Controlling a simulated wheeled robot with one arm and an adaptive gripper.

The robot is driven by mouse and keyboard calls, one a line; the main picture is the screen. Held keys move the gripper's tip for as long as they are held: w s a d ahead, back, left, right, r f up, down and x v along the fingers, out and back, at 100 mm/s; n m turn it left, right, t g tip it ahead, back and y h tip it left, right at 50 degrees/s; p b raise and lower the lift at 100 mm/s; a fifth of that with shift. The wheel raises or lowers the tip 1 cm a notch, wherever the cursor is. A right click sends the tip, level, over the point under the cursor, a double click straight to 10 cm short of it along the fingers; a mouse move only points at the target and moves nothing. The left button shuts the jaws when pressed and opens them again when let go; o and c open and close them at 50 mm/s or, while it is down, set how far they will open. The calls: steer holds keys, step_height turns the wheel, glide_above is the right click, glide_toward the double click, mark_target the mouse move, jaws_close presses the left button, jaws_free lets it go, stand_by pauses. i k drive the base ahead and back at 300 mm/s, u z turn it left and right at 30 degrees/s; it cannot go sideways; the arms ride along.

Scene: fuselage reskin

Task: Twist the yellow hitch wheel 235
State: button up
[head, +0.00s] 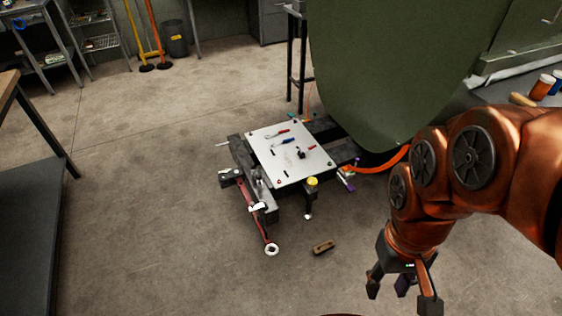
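A small yellow round part (312,181), which looks like the yellow hitch wheel, sits at the front right corner of a low dark cart (240,150) with a white top. It is too small to make out any markings or its angle. My gripper (402,296) hangs at the lower right, above the floor, to the right of and nearer than the yellow part. Its fingers are spread apart with nothing between them. A clear gap lies between the gripper and the cart.
Several tools lie on the white top (290,168). A red bar with a white ring (271,249) sticks out in front. A brown block (323,247) lies on the floor. The large green fuselage (385,70) overhangs behind. An orange hose (378,168) runs right.

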mark_target(311, 181)
steer(key=z, duration=0.5)
steer(key=k, duration=0.6)
steer(key=z, duration=0.6)
steer(key=i, duration=0.7)
steer(key=u, duration=1.05)
steer(key=i, duration=0.9)
steer(key=u, duration=1)
